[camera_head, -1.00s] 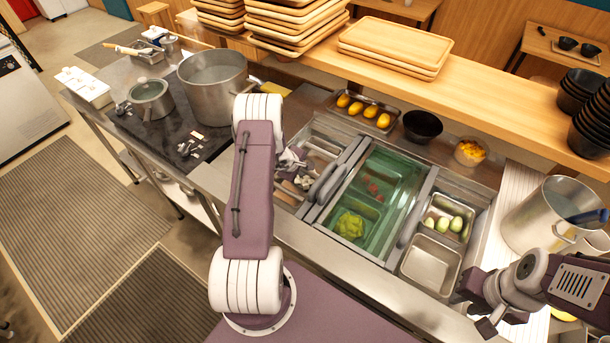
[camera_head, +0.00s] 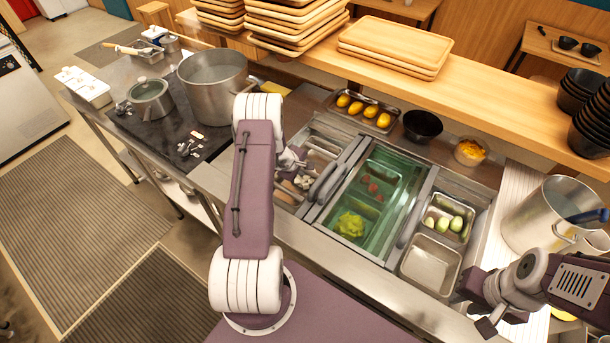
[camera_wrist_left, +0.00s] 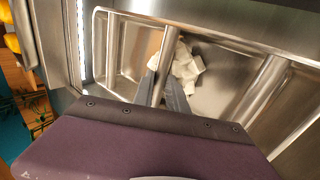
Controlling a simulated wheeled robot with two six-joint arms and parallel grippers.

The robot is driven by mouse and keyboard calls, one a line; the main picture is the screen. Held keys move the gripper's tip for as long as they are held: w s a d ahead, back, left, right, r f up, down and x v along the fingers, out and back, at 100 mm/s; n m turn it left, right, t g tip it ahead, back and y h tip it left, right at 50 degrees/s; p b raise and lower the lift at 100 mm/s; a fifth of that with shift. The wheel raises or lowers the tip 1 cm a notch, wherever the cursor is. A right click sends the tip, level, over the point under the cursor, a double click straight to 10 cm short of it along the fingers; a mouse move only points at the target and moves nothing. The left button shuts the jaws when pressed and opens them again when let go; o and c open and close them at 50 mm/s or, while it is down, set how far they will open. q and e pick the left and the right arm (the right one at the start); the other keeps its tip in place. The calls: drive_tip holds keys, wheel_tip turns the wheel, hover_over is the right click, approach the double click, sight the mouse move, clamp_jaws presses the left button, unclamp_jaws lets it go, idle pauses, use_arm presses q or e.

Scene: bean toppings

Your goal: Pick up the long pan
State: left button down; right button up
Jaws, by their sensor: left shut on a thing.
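Narrow steel pans sit in the left well of the counter. One pan (camera_wrist_left: 213,95) holds white chunks (camera_wrist_left: 186,68); these chunks also show in the head view (camera_head: 304,182). My left gripper (camera_wrist_left: 165,92) reaches down into the well, its fingers either side of a steel rim beside the chunks. It is shut on that pan rim; which pan the rim belongs to is unclear. In the head view my left arm hides part of the well and most of the gripper. My right gripper (camera_head: 473,308) is open and empty at the counter's front right.
A green-tinted lidded well (camera_head: 385,200) lies right of the pans, then a well with an empty steel pan (camera_head: 431,263). A large pot (camera_head: 213,85) stands on the stove to the left. A wooden shelf (camera_head: 480,85) with stacked trays runs behind.

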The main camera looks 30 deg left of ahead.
use_arm(q)
drive_tip(key=shift+w, duration=0.1)
idle(0.6)
drive_tip(key=shift+r, duration=0.3)
wheel_tip(320, 180, up, 9)
drive_tip(key=p, duration=0.1)
drive_tip(key=shift+r, duration=0.2)
wheel_tip(320, 180, up, 11)
drive_tip(key=p, duration=0.8)
drive_tip(key=shift+f+p, duration=0.15)
drive_tip(key=shift+p, duration=0.2)
